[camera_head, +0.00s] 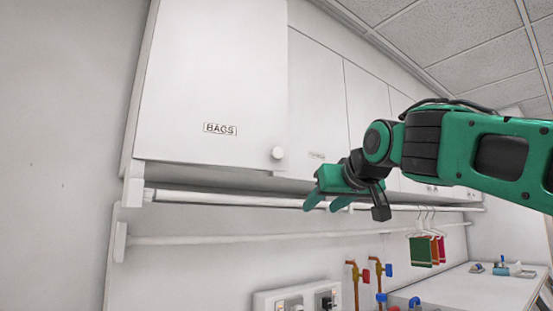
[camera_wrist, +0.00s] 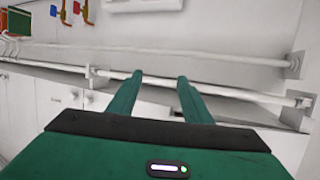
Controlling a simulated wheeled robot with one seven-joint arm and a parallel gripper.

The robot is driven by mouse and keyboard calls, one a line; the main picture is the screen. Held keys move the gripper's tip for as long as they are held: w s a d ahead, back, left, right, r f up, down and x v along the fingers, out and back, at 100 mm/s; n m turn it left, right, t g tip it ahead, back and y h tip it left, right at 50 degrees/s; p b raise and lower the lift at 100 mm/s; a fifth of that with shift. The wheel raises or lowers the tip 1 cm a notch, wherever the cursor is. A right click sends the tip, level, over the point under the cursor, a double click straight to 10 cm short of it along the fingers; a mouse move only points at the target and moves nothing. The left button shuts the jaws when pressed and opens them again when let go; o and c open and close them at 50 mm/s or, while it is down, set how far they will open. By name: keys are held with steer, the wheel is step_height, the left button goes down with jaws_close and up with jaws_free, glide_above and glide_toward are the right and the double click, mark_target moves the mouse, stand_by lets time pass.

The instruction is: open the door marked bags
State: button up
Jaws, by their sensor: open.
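The door marked BAGS (camera_head: 210,75) is a white wall-cabinet door at the upper left in the head view. Its label (camera_head: 220,129) is near the bottom, and a round white knob (camera_head: 277,153) sits at its lower right corner. The BAGS label cannot be made out there.
More white cabinet doors (camera_head: 318,85) continue to the right. Two white rails (camera_head: 230,199) run below the cabinets. Small coloured cloths (camera_head: 421,250) hang from hangers on the right. Pipes with red and blue taps (camera_head: 365,274) and a white socket panel (camera_head: 296,296) are lower down.

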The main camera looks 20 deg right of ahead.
mark_target(279, 152)
steer(key=s+a+r+n+t+y, duration=0.2)
steer(key=a+r+t, duration=0.3)
steer(key=r, duration=1)
steer(key=shift+g, duration=0.7)
steer(key=w, duration=0.3)
steer(key=w+a, duration=0.1)
steer(key=w, duration=0.3)
steer(key=w+a, duration=0.1)
steer(key=w, duration=0.2)
steer(key=shift+w+a+f, duration=0.1)
steer(key=shift+w+f, duration=0.05)
steer(key=shift+w, duration=0.15)
steer(key=shift+c, duration=0.7)
